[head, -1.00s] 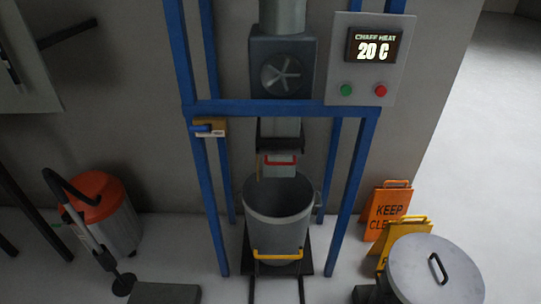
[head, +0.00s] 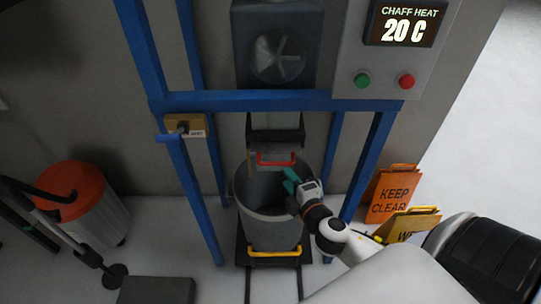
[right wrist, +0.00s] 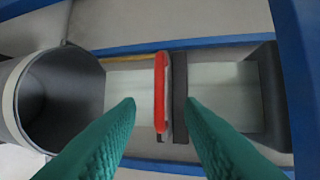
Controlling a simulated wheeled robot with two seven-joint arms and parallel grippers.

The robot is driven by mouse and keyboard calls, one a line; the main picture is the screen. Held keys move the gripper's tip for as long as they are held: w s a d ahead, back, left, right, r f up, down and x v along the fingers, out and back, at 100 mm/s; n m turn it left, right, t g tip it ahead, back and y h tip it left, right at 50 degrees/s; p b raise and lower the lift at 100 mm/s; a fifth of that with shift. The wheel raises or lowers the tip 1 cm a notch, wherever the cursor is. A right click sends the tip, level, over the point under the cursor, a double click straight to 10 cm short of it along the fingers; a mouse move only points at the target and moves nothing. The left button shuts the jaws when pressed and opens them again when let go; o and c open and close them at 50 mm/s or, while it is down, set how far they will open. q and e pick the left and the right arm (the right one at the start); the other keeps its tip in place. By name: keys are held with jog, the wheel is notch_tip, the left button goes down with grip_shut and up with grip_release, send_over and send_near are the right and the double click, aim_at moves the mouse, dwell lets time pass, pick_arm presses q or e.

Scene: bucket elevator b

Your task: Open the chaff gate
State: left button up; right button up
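The chaff gate's red handle (head: 277,162) is on a grey plate below the chute (head: 275,125), above the bucket. It looks shut, but I cannot be sure. My right gripper (head: 291,181), with teal fingers, is just right of and slightly below the handle. In the right wrist view the red handle (right wrist: 160,80) lies ahead, between the lines of the two open fingers (right wrist: 160,108). The fingers look apart from it; nothing is held. My left gripper is not in view.
Warning signs (head: 392,195) stand at right.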

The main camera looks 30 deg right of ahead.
aim_at(278, 165)
jog(key=x, duration=1)
jog(key=shift+w+f+p, duration=0.1)
jog(key=shift+w+p, duration=0.2)
jog(key=shift+s+f, duration=0.1)
jog(key=shift+s, duration=0.05)
grip_shut()
